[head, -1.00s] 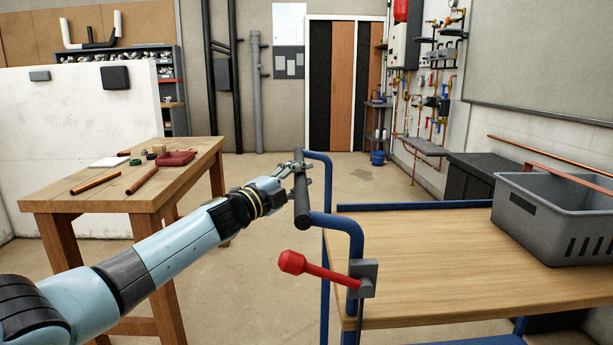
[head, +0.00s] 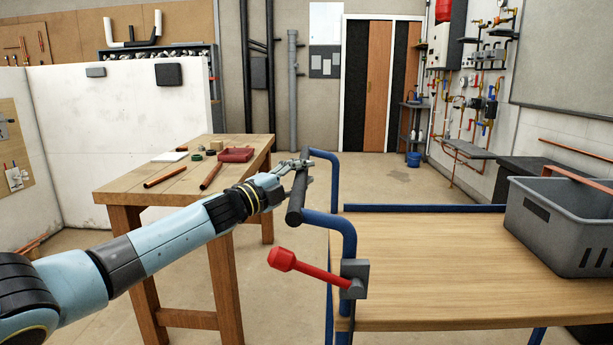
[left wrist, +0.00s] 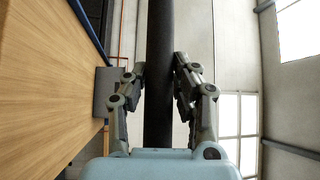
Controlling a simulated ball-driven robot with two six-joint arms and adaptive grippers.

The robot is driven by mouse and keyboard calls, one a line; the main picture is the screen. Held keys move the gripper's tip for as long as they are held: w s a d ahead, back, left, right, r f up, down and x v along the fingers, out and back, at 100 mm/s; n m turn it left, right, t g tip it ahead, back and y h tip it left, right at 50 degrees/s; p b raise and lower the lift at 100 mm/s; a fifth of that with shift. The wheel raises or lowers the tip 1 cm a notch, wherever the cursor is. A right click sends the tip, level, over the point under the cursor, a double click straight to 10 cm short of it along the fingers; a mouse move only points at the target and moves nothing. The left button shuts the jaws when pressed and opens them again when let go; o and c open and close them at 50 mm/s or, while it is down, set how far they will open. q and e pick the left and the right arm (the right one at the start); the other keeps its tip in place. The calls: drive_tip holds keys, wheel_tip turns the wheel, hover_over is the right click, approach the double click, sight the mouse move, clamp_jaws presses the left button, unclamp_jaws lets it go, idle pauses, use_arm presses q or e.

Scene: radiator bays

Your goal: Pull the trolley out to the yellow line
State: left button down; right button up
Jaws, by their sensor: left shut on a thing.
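The trolley has a wooden top (head: 430,255) and blue tube frame, and stands at the right in the head view. Its dark push handle (head: 297,198) is at its left end. My left gripper (head: 300,168) is shut on this handle near its far end. In the left wrist view the handle (left wrist: 160,70) runs between the two fingers (left wrist: 160,85). A red-knobbed lever (head: 300,263) on a grey bracket sits at the trolley's near left corner. The yellow line is not in view. My right gripper is not in view.
A grey crate (head: 562,228) stands on the trolley's right side. Bare floor (head: 380,175) lies beyond the trolley.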

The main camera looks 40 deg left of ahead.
use_arm(q)
drive_tip(key=shift+s+a+f, duration=0.25)
drive_tip(key=shift+f, duration=0.15)
drive_tip(key=c, duration=1.5)
unclamp_jaws()
drive_tip(key=o, duration=0.4)
drive_tip(key=shift+s+a+r, duration=0.1)
drive_tip(key=shift+s+a, duration=0.05)
drive_tip(key=shift+a, duration=0.1)
drive_tip(key=shift+o, duration=0.2)
drive_tip(key=shift+r, duration=0.1)
drive_tip(key=shift+d, duration=0.1)
drive_tip(key=v, duration=1.2)
